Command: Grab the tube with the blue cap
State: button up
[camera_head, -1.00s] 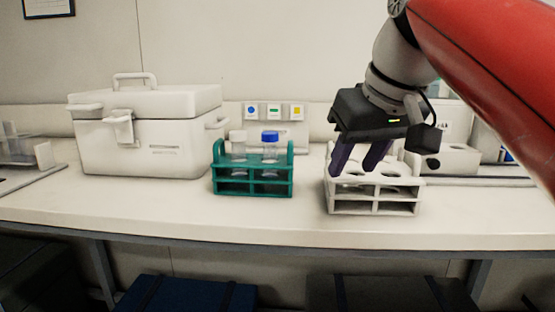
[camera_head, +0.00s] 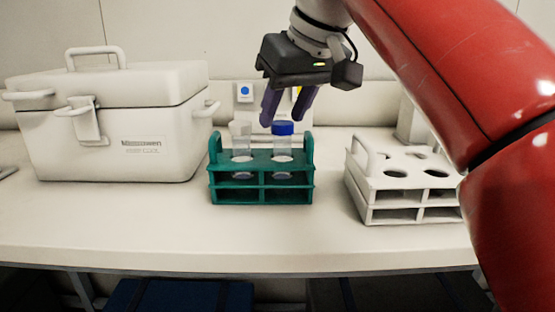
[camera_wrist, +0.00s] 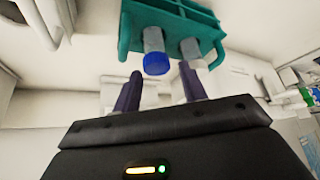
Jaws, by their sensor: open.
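The tube with the blue cap (camera_head: 283,143) stands upright in the right part of a green rack (camera_head: 262,195). A tube with a white cap (camera_head: 240,143) stands to its left in the same rack. My gripper (camera_head: 286,122) is open and empty, with its purple fingers pointing down just above and around the height of the blue cap's top. In the wrist view the blue cap (camera_wrist: 156,64) lies ahead of the gap between the two fingers (camera_wrist: 159,85). The white-capped tube (camera_wrist: 190,48) is beside it. I cannot tell whether a finger touches the cap.
A white rack (camera_head: 405,185) with empty holes stands to the right. A white cooler box (camera_head: 115,125) with a handle stands to the left. Colored labels (camera_head: 245,92) are on the back wall. The bench front (camera_head: 230,240) is clear.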

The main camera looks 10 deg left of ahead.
aim_at(283, 123)
jog(key=x, duration=0.1)
jog(key=b+x, duration=0.1)
jog(key=x, duration=0.2)
jog(key=shift+w+d+f+b, duration=0.1)
jog(key=shift+d+f+b, duration=0.1)
jog(key=shift+f+b, duration=0.2)
jog(key=shift+w+a+f, duration=0.15)
jog(key=shift+a+f, duration=0.05)
jog(key=shift+f, duration=0.05)
jog(key=shift+c, duration=0.4)
jog(key=c, duration=0.7)
jog(key=shift+o, duration=0.2)
jog(key=shift+r, duration=0.1)
